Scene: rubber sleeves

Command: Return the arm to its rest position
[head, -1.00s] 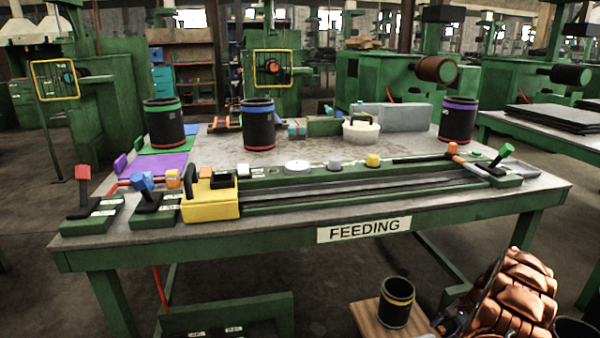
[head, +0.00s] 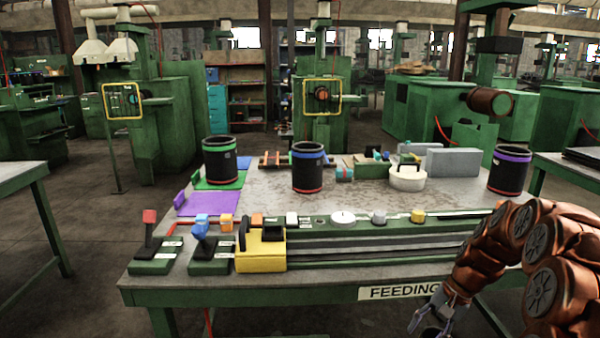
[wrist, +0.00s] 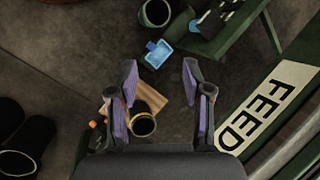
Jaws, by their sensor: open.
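My gripper (head: 436,316) hangs at the lower right of the head view, in front of the table's front edge. In the wrist view my gripper (wrist: 160,82) is open, its purple-padded fingers apart with nothing held between them. My brown arm curves in from the right. Below, in the wrist view, a black sleeve with a yellow band (wrist: 143,124) stands on a wooden board (wrist: 150,95), apart from the fingers. On the table stand black sleeves with a green band (head: 220,165), a blue band (head: 307,170) and a purple band (head: 509,172).
The green table (head: 300,298) bears a yellow block (head: 260,252), levers and a long rail. Its FEEDING label (wrist: 262,108) lies close right of my gripper. A small blue tray (wrist: 158,55) and more dark cylinders (wrist: 155,13) are lower down. Floor is open at left.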

